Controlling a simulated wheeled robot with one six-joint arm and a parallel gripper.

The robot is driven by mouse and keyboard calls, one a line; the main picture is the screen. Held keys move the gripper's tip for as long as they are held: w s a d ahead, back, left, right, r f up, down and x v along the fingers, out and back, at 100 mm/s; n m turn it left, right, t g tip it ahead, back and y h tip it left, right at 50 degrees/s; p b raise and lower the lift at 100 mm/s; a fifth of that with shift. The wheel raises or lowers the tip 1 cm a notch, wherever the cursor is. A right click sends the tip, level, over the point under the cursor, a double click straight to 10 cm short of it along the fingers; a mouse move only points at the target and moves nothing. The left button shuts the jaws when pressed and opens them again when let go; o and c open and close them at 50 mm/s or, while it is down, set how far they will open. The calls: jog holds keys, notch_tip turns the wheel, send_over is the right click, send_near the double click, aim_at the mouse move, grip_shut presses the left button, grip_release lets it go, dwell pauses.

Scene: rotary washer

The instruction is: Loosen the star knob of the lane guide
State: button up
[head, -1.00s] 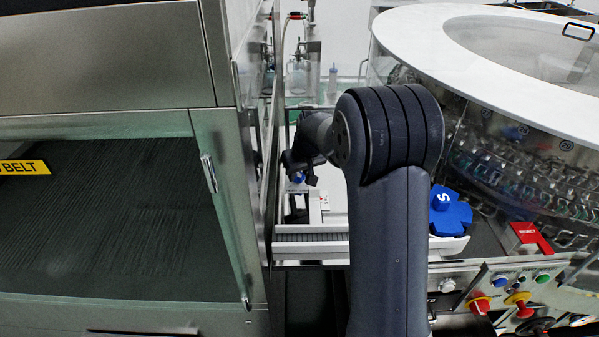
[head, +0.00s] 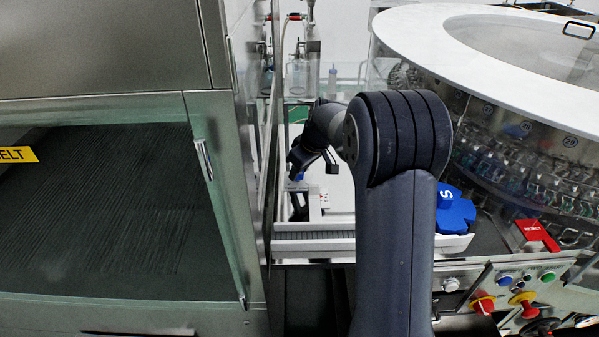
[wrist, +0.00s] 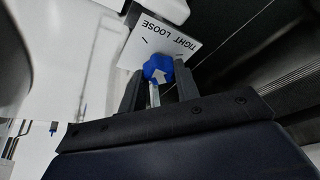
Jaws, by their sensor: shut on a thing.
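The blue star knob (wrist: 158,69) of the lane guide sits between the two fingers of my gripper (wrist: 160,88) in the wrist view, with a pale arrow on its top. My gripper is shut on it. A white label (wrist: 165,38) beside the knob reads TIGHT and LOOSE, with short marks. In the head view the knob (head: 299,177) is a small blue spot at my gripper (head: 300,172), mostly covered by the gripper. The white lane guide bracket (head: 316,205) stands just right of it, above the grey conveyor lane.
A glass-and-steel cabinet (head: 205,165) stands close on the left. The round washer with a white rim (head: 420,30) fills the right. A blue star wheel (head: 455,212), a red REJECT part (head: 537,234) and a control panel with buttons (head: 510,285) are at the lower right.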

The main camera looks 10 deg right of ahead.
jog(key=shift+n, duration=0.6)
jog(key=o, duration=1)
jog(key=shift+y, duration=0.3)
jog(key=v, duration=1.1)
jog(key=shift+w+b, duration=0.2)
jog(key=shift+b, duration=0.1)
jog(key=shift+a+f, duration=0.1)
jog(key=x, duration=1)
jog(key=shift+f, duration=0.35)
